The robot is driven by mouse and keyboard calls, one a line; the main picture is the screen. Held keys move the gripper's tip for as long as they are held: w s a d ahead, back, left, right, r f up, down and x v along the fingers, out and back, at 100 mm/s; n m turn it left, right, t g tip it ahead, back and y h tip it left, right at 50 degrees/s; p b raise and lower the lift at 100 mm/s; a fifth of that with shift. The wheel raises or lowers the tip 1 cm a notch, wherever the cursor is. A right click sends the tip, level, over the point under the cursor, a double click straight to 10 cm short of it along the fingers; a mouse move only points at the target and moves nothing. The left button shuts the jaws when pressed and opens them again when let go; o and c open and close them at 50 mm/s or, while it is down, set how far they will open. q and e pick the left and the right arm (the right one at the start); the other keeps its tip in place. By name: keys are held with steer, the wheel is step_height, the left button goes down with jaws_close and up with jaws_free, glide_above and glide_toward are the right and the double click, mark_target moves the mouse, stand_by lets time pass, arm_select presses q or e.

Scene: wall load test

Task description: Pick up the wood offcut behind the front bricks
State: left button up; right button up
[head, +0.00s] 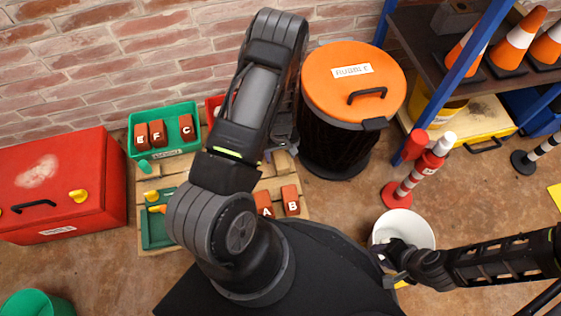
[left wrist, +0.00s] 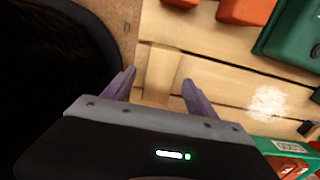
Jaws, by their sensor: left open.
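My left gripper (head: 281,148) reaches over the wooden pallet (head: 300,214), largely hidden by its own arm in the head view. In the left wrist view, the open left gripper (left wrist: 157,92) has a pale wooden piece (left wrist: 160,72), apparently the wood offcut, between its fingers, with gaps at both sides. I cannot tell its height against the fingers. The front bricks A (head: 263,203) and B (head: 290,200) lie at the pallet's near edge; orange bricks (left wrist: 245,10) show at the wrist view's top. My right gripper (head: 394,262) is by the white bucket (head: 417,226); its jaw state is unclear.
The black rubble bin (head: 335,150) with orange lid stands close right of the left gripper. A green crate (head: 193,147) with bricks E, F and C is at the pallet's back left. A green tray (head: 153,238) lies front left. A red toolbox (head: 60,180) stands left.

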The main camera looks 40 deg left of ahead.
mark_target(280, 157)
arm_select(q)
step_height(280, 157, down, 4)
steer(key=shift+r+b, duration=0.15)
steer(key=shift+b, duration=0.5)
steer(key=shift+c, duration=0.4)
jaws_close()
